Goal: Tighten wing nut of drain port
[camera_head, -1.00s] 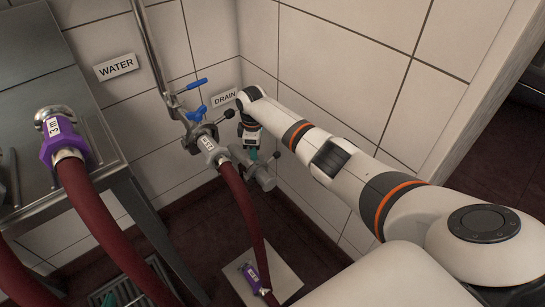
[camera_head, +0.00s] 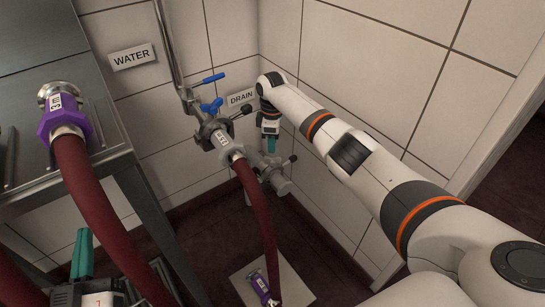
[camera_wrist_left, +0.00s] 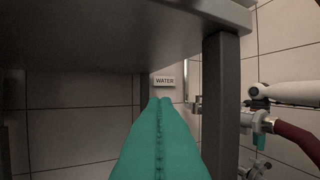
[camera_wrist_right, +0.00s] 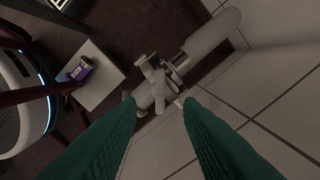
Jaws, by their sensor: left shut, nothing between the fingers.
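The drain port (camera_head: 272,172), a grey metal pipe fitting, is low on the wall below the DRAIN label. A dark-tipped wing nut (camera_head: 293,158) shows at its right side; in the right wrist view pale metal clamp parts (camera_wrist_right: 160,85) lie just beyond the fingertips. My right gripper (camera_head: 271,146) points down just above the port. Its green fingers (camera_wrist_right: 160,104) are apart with nothing visible between them; contact with the nut cannot be told. My left gripper (camera_head: 83,234) is shut and empty at lower left; its fingers (camera_wrist_left: 160,102) meet in the left wrist view.
A dark red hose (camera_head: 252,200) joins the water port (camera_head: 216,133) beside the drain. Another hose with a purple coupling (camera_head: 64,119) lies over the steel table (camera_head: 100,95). A purple-labelled hose end (camera_head: 260,285) rests on a pale floor plate (camera_head: 295,285).

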